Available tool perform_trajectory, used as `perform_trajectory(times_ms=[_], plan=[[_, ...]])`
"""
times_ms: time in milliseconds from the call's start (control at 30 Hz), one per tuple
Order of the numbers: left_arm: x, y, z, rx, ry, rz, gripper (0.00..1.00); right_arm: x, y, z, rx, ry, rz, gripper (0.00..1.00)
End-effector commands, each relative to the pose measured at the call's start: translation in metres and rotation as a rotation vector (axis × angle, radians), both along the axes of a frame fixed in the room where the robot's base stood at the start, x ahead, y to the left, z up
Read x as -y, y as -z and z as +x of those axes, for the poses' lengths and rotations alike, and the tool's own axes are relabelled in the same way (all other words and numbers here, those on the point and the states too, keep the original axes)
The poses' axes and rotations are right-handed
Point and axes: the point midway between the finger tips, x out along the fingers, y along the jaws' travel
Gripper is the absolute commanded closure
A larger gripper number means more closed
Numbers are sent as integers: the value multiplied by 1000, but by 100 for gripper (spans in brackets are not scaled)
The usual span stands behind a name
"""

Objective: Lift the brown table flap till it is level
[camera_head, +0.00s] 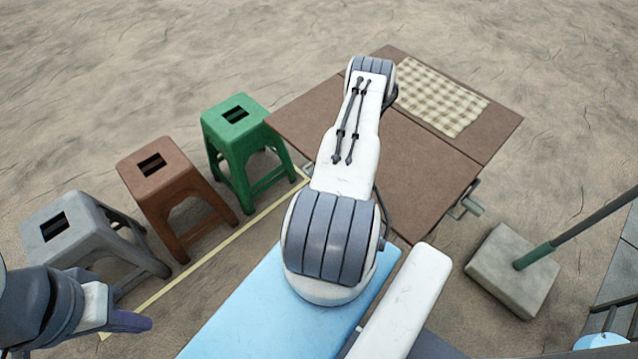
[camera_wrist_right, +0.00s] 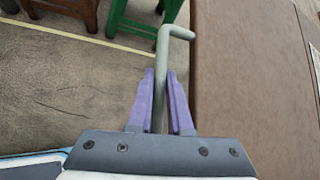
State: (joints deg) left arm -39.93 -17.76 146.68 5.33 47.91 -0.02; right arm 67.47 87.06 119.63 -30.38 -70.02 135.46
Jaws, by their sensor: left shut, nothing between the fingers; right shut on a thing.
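The brown table flap (camera_head: 425,195) is the near panel of the brown table, with a seam between it and the far panel. I cannot tell whether it is exactly level. In the right wrist view a brown panel (camera_wrist_right: 240,90) fills the right side. My right gripper (camera_wrist_right: 161,76) is shut on a grey bent rod (camera_wrist_right: 178,32) beside that panel's edge. In the head view my right arm hides this gripper and part of the table. My left gripper (camera_head: 145,324) is shut and empty at the lower left, far from the table.
A checkered cloth (camera_head: 440,97) lies on the far panel. Grey (camera_head: 85,240), brown (camera_head: 170,185) and green (camera_head: 240,140) stools stand left of a yellow ground line (camera_head: 215,250). A grey block with a pole (camera_head: 505,270) stands at the right. A grey bracket (camera_head: 468,207) shows at the table's right edge.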

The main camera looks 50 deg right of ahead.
Motion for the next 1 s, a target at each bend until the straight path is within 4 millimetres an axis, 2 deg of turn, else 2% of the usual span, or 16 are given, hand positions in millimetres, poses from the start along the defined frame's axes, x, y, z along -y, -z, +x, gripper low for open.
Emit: perform_trajectory(times_ms=[133, 167, 200, 233, 633, 1000], plan=[[0, 0, 0, 0, 0, 0, 100, -1, 1, 0, -2, -1, 2, 100], [0, 0, 0, 0, 0, 0, 100, -1, 1, 0, -1, -1, 2, 75], [0, 0, 0, 0, 0, 0, 100, -1, 1, 0, -1, -1, 2, 60], [0, 0, 0, 0, 0, 0, 100, -1, 1, 0, -2, -2, 1, 53], [0, 1, 0, 0, 0, 0, 100, -2, -4, -4, 0, 0, 0, 53], [0, 5, 0, 0, 0, 0, 100, -25, -49, -50, 0, 5, 2, 53]])
